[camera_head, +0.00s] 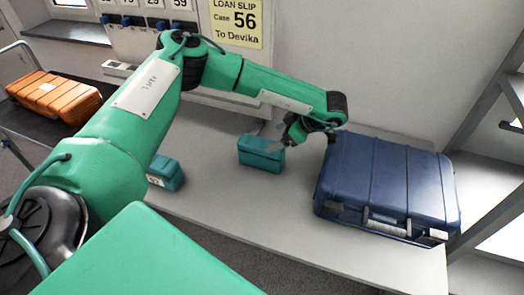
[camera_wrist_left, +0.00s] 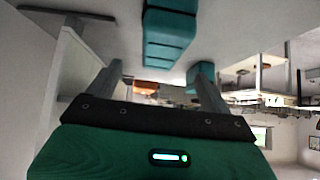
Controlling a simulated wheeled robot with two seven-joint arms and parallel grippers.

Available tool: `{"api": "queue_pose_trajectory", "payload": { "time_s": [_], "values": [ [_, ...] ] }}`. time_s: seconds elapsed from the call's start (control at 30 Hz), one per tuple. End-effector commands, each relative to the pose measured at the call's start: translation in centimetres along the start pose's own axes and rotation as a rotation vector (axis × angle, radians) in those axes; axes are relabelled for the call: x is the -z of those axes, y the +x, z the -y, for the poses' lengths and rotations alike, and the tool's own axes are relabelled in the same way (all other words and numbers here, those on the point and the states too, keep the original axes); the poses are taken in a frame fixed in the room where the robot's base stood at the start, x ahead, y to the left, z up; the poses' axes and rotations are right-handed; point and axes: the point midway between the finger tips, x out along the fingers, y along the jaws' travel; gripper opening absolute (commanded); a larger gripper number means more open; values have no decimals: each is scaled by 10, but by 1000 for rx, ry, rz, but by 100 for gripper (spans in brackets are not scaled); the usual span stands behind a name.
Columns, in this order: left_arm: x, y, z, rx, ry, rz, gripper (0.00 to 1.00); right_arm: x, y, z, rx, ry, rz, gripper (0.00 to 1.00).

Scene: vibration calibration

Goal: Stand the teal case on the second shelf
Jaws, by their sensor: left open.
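Two small teal cases stand on the grey table in the head view. The nearer-to-gripper teal case (camera_head: 260,154) is at mid table; the other teal case (camera_head: 167,170), with a pale tag, is partly hidden by my left arm. My left gripper (camera_head: 279,143) is open and empty at the right end of the first case; contact cannot be told. In the left wrist view the open fingers (camera_wrist_left: 154,66) are apart, with one teal case (camera_wrist_left: 168,42) beyond them and another teal case (camera_wrist_left: 201,74) farther off. My right gripper is out of view.
A large blue case (camera_head: 385,185) lies at the table's right. A grey-framed rack (camera_head: 487,195) stands at the right edge. An orange case (camera_head: 55,96) lies on a dark surface at left. A yellow loan slip (camera_head: 236,22) reads Case 56. The table's front middle is clear.

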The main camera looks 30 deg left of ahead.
Motion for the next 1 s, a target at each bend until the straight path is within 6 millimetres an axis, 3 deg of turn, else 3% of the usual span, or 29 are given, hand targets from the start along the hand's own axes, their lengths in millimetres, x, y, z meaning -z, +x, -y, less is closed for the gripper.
{"api": "queue_pose_trajectory", "payload": {
  "time_s": [0.17, 0.5, 0.77, 1.0],
  "values": [
    [1, 12, 0, 0, -1, 1, 83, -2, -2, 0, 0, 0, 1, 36],
    [1, 58, 0, 1, -1, 1, 83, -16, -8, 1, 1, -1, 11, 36],
    [0, 61, 0, -1, -1, 1, 83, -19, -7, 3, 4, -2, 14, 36],
    [0, 61, 0, -1, -1, 1, 38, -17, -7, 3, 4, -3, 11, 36]
  ]
}}
